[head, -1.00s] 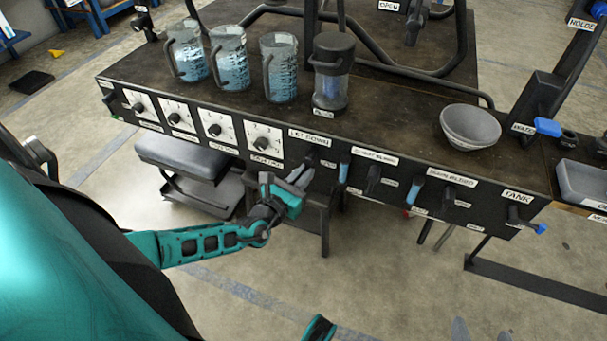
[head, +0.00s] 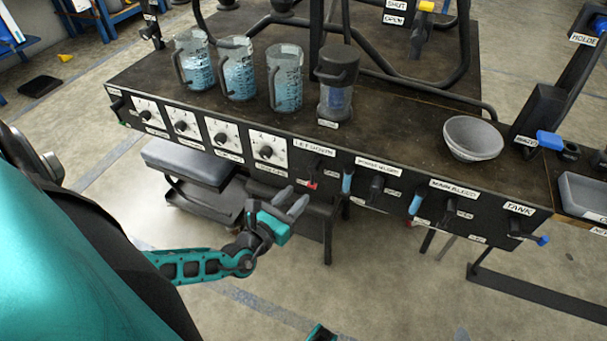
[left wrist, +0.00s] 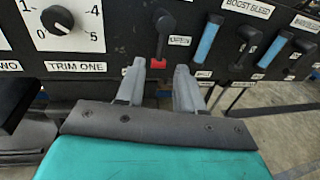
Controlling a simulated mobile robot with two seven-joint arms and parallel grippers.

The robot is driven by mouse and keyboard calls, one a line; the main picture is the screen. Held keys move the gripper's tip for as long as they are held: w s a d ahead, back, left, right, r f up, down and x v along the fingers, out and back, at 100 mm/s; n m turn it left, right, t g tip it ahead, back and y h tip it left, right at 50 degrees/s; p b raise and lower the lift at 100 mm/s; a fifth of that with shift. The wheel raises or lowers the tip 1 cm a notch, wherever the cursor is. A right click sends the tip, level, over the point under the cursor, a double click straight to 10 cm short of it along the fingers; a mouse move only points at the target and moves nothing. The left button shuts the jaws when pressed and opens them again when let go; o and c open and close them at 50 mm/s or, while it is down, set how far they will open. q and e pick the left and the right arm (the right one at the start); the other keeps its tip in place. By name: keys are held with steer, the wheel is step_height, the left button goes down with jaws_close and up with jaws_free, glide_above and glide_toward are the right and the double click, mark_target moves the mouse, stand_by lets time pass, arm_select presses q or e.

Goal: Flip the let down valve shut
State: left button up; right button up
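The let down valve (head: 313,171) is on the black front panel under the "LET DOWN" label (head: 314,145). It has a dark body and a red lower end. In the left wrist view the valve (left wrist: 162,36) stands just beyond my fingers, with its red end (left wrist: 158,64) low between the fingertips. My left gripper (head: 291,203) is open and empty, in front of and below the valve, apart from it in the head view. Its two grey fingers also show in the left wrist view (left wrist: 158,82).
Blue-handled valves (head: 346,181) are right of the let down valve, and numbered dials (head: 266,151) are left. Jugs (head: 285,80), a dark-lidded container (head: 337,85) and a grey bowl (head: 472,138) stand on the bench. A dark stool (head: 188,163) is below. Floor in front is open.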

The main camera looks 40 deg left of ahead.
arm_select(q)
steer(key=s, duration=0.7)
steer(key=shift+d+r+p, duration=0.15)
steer(key=shift+r+p, duration=0.1)
steer(key=shift+p, duration=0.15)
arm_select(e)
steer(key=shift+s+d, duration=0.2)
steer(key=shift+d, duration=0.15)
